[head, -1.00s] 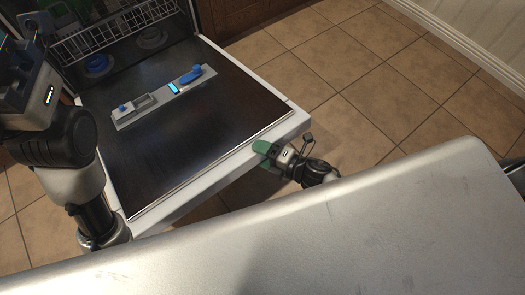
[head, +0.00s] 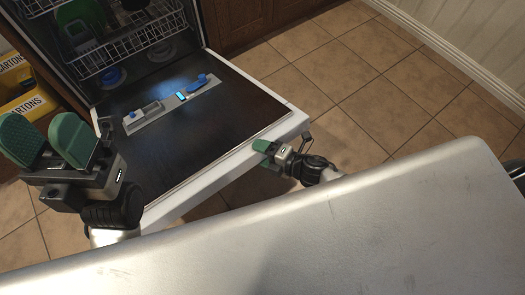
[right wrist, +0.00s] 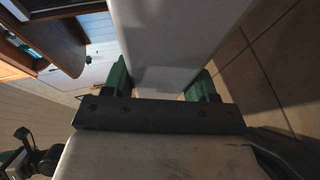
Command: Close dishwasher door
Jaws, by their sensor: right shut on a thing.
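The dishwasher door (head: 215,172) is hinged down and open, with its dark inner panel facing up and a white front edge. My right gripper (head: 266,152) is at that edge, near its right corner. In the right wrist view its green fingers (right wrist: 163,82) stand on both sides of the white door (right wrist: 165,40), shut on it. My left gripper (head: 48,140) is raised at the left of the head view, green fingers spread apart with nothing between them. It covers part of the door's left side.
The dishwasher rack (head: 125,40) with dishes is inside the tub behind the door. Yellow boxes marked "CARTONS" (head: 22,100) stand at the left. A large grey surface (head: 330,240) fills the foreground. Tiled floor (head: 340,75) to the right is clear.

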